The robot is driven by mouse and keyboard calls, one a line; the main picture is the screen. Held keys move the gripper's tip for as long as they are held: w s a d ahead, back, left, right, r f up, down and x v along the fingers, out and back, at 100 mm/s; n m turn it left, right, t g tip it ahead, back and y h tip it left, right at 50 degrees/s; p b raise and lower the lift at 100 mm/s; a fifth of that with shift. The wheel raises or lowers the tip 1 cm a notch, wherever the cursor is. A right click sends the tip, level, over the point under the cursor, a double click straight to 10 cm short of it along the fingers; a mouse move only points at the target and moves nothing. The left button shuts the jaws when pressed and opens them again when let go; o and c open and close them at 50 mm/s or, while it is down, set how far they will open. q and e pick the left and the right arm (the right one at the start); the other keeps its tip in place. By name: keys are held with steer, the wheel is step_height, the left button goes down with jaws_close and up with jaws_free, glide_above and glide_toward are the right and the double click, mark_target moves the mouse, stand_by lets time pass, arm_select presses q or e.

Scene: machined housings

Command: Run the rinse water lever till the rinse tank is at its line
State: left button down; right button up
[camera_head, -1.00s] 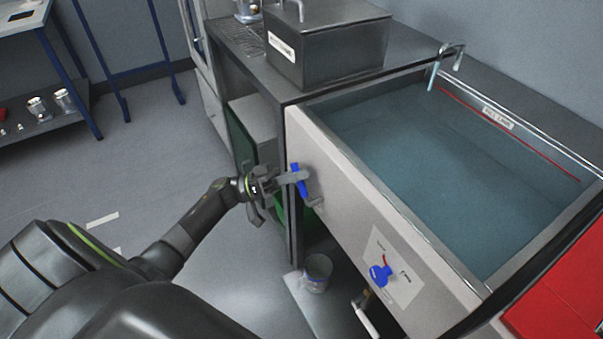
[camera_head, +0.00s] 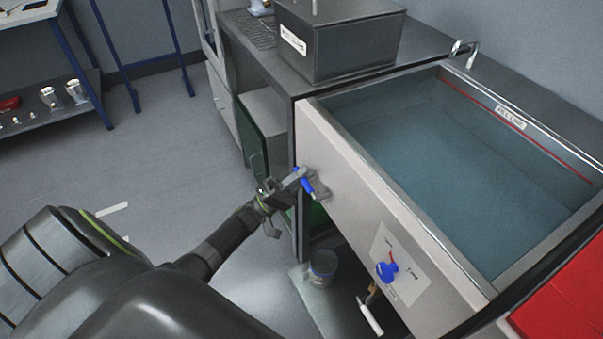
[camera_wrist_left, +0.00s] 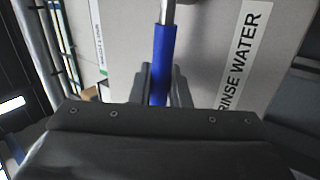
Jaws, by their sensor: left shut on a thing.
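The rinse tank (camera_head: 352,150) stands at the right, holding blue-grey water (camera_head: 450,165). A red fill line (camera_head: 548,148) with a label runs along its far inner wall; the water surface lies near it, slightly below as far as I can tell. The tap (camera_head: 462,52) at the far corner shows no stream. The blue rinse water lever (camera_head: 309,187) is on the tank's front panel. My left gripper (camera_head: 299,177) is shut on it. In the left wrist view the blue handle (camera_wrist_left: 164,60) sits between the fingers, beside a "RINSE WATER" label (camera_wrist_left: 243,62). My right gripper is out of view.
A second blue handle (camera_head: 387,271) is on a plate lower on the panel. A grey lidded box (camera_head: 345,45) stands on the bench behind. A bucket (camera_head: 322,267) is below the tank. A red surface (camera_head: 560,315) is at the lower right.

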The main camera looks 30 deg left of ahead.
arm_select(q)
steer(key=shift+f+n+t+y, duration=0.4)
steer(key=shift+n+y, duration=0.1)
steer(key=shift+n, duration=0.3)
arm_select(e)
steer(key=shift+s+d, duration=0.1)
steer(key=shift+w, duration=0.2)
arm_select(q)
steer(key=c, duration=1.7)
jaws_free()
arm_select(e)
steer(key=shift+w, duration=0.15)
